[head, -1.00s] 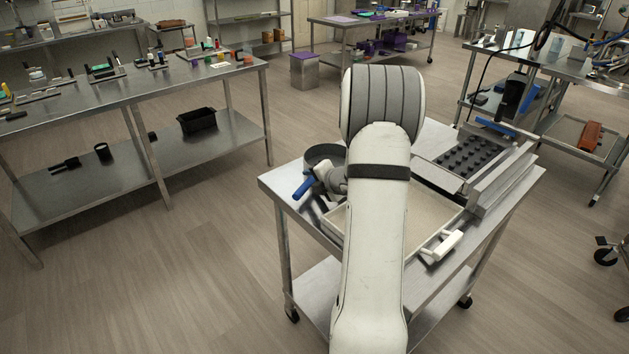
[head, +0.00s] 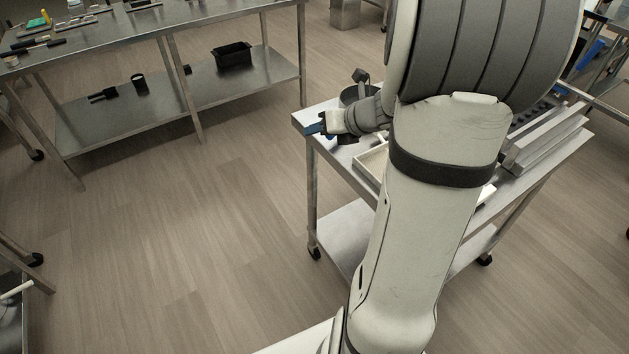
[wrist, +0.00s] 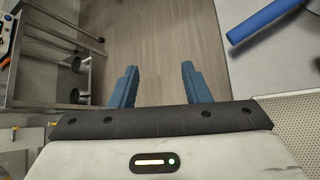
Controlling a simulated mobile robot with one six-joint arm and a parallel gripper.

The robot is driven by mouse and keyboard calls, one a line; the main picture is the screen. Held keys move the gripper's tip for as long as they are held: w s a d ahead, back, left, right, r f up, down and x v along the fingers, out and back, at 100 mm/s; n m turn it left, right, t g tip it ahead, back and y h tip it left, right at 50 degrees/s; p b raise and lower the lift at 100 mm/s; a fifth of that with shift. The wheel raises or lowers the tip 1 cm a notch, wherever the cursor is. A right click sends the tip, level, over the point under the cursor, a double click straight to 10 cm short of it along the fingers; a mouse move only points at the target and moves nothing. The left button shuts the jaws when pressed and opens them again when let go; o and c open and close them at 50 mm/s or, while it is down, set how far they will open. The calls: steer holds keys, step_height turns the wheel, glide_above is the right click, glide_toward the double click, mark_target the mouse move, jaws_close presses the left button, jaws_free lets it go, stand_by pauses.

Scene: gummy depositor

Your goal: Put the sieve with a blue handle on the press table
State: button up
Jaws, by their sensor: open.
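The sieve's dark round pan (head: 357,94) is on the near metal cart (head: 305,121), partly hidden behind my gripper. A blue handle (wrist: 265,19) shows at the upper right of the wrist view, over a grey surface. My gripper (head: 318,129) is at the cart's left corner in the head view. In the wrist view my gripper (wrist: 160,86) has two blue fingers apart, with only floor seen between them. The handle is to the right of the fingers, apart from them. I cannot tell which table is the press table.
A pale tray (head: 372,164) and metal rails (head: 545,140) are on the cart, partly behind my arm. A long steel table (head: 235,75) with a black bin (head: 232,56) on its lower shelf stands at the left. Open floor lies between.

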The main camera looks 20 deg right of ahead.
steer(key=s+a+r+n+g, duration=0.1)
steer(key=s+a+n+g, duration=0.1)
steer(key=s+a+n, duration=0.45)
steer(key=s+a+r+n+g, duration=0.1)
steer(key=s+a+n+g, duration=0.2)
steer(key=a+n, duration=0.65)
steer(key=s+d+n+h, duration=0.1)
steer(key=s+n, duration=0.4)
steer(key=n, duration=0.5)
steer(key=s+d+r+n+g+h, duration=0.1)
steer(key=s+n+h, duration=0.2)
steer(key=n, duration=0.7)
steer(key=shift+s+d+n+h, duration=0.3)
steer(key=shift+s+d, duration=0.05)
steer(key=shift+s, duration=0.8)
